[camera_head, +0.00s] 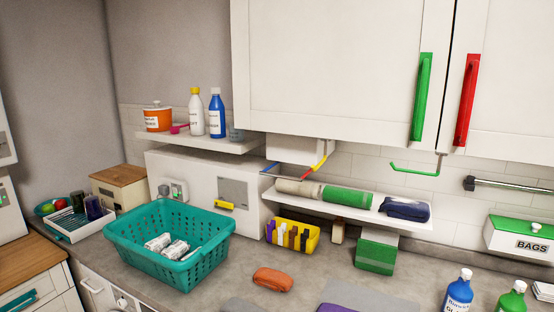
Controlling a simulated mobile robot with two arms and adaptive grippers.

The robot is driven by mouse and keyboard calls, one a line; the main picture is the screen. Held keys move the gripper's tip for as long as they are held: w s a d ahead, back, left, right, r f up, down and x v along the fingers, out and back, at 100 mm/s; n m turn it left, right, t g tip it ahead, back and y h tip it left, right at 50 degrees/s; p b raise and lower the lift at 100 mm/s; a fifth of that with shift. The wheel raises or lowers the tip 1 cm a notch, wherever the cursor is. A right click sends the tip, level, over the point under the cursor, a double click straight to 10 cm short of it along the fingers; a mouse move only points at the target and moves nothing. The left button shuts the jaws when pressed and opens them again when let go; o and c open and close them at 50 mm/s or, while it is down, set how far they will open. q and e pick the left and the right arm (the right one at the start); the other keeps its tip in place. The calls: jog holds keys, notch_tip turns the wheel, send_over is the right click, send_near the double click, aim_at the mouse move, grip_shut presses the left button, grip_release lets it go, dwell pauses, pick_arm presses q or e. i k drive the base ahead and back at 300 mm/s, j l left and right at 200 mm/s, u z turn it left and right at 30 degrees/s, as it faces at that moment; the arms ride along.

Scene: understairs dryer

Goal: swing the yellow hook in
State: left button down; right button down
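A yellow hook (321,163) shows below the white box (297,150) under the wall cabinet, at the centre of the head view. It slants down to the left, and a red piece (309,170) lies directly against its lower end in the picture. I cannot tell whether the two touch. A blue bar (269,168) shows further left, and a green hook (414,171) hangs further right under the cabinet. Neither of my grippers is in view.
A shelf (357,206) with rolled cloths runs just below the hooks. A teal basket (125,243), a yellow caddy (313,240) and an orange pouch (273,279) stand on the grey counter. Cabinet doors have green (423,97) and red (466,100) handles.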

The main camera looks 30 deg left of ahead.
aim_at(314, 169)
jog(key=j, duration=1.3)
